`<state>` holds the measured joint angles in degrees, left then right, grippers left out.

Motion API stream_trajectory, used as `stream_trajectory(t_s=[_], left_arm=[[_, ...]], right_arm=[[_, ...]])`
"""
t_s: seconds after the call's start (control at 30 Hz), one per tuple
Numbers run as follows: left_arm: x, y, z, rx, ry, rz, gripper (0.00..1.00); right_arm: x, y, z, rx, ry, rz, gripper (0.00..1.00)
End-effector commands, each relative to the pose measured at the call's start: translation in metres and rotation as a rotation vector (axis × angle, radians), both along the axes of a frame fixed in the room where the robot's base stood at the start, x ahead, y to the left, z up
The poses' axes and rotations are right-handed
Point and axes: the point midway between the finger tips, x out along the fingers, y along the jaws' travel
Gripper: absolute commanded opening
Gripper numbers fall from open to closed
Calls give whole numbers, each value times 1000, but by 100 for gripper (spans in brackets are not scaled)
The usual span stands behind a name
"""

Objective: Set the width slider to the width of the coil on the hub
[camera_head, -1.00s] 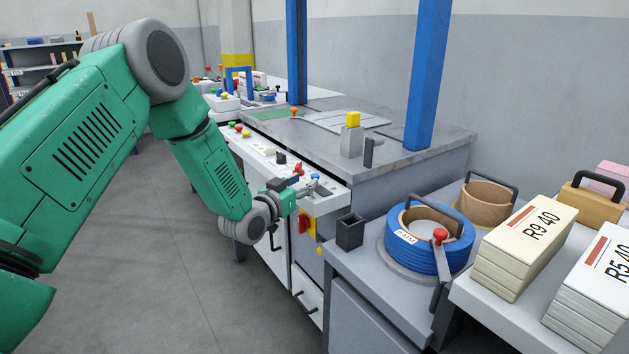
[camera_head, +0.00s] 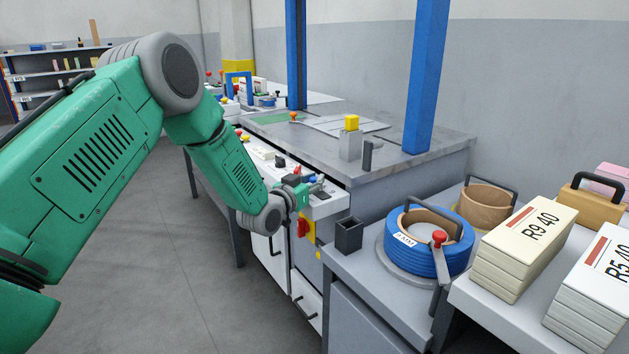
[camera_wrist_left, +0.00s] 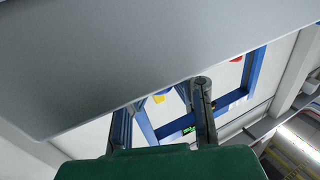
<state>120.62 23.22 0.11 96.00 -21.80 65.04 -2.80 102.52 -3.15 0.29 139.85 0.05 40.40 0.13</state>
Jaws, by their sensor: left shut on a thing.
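The blue coil (camera_head: 432,259) lies flat on the round grey hub (camera_head: 391,262) on the bench at right of centre. It carries a white label ending in "MM"; its number is too small to read surely. My left gripper (camera_head: 312,188) is at the right end of the sloped white control panel (camera_head: 328,207), shut on a small part there, apparently the width slider. The fingers hide most of it, and its scale cannot be read. In the left wrist view the fingers (camera_wrist_left: 163,112) show, but the held part is unclear. My right gripper is not in view.
A red rotary switch (camera_head: 303,228) sits on a yellow plate just below my gripper. A dark open box (camera_head: 349,236) and a red-knobbed crank (camera_head: 439,238) stand at right. Blue posts (camera_head: 427,75) rise from the grey table. Labelled stacks (camera_head: 525,240) lie far right.

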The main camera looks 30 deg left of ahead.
Motion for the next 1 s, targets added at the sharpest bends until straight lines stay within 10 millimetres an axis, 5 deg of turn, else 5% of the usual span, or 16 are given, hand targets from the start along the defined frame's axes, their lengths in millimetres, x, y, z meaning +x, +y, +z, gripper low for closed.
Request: stream_trajectory(t_s=[0.3,0.57,0.6,0.63,1.0], left_arm=[[-16,-35,1,0,0,-2,0],[-17,-37,0,0,0,-3,0],[-17,-38,0,1,0,-3,26],[-17,-38,0,1,0,-3,37],[-18,-36,-1,-1,1,-2,39]], right_arm=[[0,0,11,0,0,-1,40],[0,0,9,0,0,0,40],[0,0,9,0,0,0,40],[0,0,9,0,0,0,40],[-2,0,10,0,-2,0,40]])
